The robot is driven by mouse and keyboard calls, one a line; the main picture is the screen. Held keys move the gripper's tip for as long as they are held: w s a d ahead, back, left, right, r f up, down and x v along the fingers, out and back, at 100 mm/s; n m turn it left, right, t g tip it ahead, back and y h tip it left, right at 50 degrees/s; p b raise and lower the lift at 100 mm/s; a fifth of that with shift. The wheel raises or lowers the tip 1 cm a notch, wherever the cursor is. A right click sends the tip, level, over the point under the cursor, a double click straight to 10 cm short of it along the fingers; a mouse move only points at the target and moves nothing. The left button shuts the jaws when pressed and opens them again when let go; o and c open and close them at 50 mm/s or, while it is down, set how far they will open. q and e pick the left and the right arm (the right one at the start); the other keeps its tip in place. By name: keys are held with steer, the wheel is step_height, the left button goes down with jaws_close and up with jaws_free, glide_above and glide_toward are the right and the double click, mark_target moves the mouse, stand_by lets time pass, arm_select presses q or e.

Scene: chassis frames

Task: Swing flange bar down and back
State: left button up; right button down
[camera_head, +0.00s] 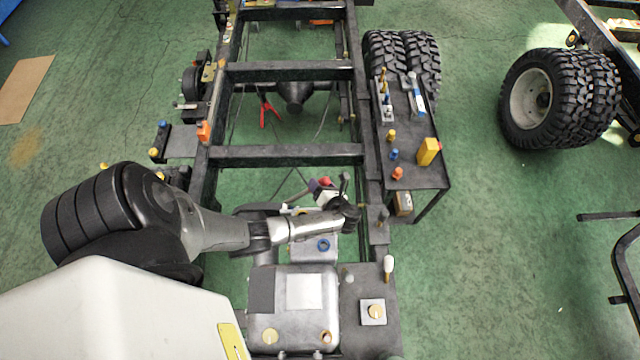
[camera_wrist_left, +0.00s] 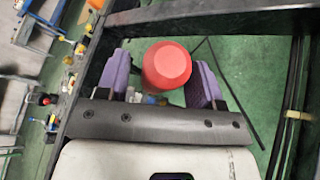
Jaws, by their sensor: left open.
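My left gripper (camera_head: 318,187) reaches in from the left over the chassis frame, at the opening below the middle cross member. In the left wrist view its two purple finger pads (camera_wrist_left: 168,80) are apart, so it is open. A red round-ended knob (camera_wrist_left: 167,66) sits between the pads, nearer the right one, with a gap at the left. Its red end (camera_head: 325,181) also shows small in the head view. I cannot tell whether the knob is the end of the flange bar; any bar behind it is hidden. My right gripper is not in view.
The chassis rails and a dark cross member (camera_head: 290,154) border the gripper. A side table (camera_head: 425,172) with coloured pegs and a yellow block (camera_head: 428,151) stands at right, by dual tyres (camera_head: 402,48). A grey metal box (camera_head: 293,325) lies below.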

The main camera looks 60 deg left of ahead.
arm_select(q)
steer(key=shift+a+f, duration=0.15)
steer(key=shift+a, duration=0.25)
steer(key=shift+c, duration=0.3)
jaws_close()
